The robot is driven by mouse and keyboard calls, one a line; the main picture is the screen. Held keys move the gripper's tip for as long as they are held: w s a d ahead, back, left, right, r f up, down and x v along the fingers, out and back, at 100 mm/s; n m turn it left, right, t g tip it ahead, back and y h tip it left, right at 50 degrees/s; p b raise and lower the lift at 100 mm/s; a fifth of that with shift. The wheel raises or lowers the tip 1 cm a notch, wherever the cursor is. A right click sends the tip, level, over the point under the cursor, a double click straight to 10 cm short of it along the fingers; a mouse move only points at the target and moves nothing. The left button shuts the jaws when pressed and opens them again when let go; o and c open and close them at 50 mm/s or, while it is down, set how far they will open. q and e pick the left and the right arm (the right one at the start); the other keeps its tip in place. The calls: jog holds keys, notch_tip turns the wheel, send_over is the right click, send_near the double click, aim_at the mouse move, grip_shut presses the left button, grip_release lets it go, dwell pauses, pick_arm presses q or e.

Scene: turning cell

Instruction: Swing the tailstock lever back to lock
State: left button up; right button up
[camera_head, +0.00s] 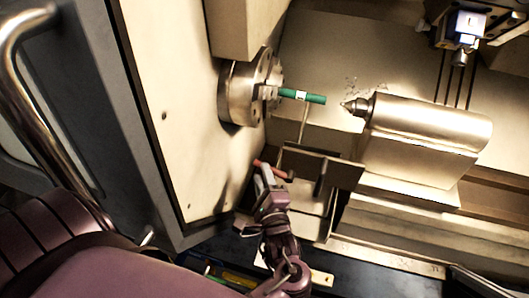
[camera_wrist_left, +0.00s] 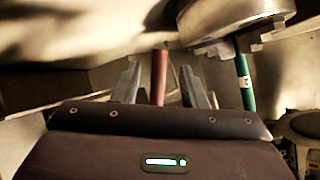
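A red rod-like handle (camera_head: 272,169) sits low in front of the chuck, beside a dark upright plate. I cannot tell for sure whether it is the tailstock lever. The tailstock (camera_head: 425,125), with its pointed center, stands at the right, apart from the workpiece. My left gripper (camera_head: 268,177) is at the red handle. In the left wrist view the red handle (camera_wrist_left: 159,76) stands between the two fingers, with a gap visible on each side. The fingers look open around or just short of it. My right gripper is not in view.
A green workpiece (camera_head: 303,96) with a white band is held in the chuck (camera_head: 247,88). A dark plate (camera_head: 340,172) stands right of my left gripper. A tool turret (camera_head: 465,25) hangs at the upper right. The door handle (camera_head: 38,100) is at the far left.

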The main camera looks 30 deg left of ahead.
pick_arm(q)
jog(key=p+x, duration=0.1)
jog(key=x, duration=0.6)
jog(key=shift+f, duration=0.1)
grip_shut()
jog(key=shift+d, duration=0.1)
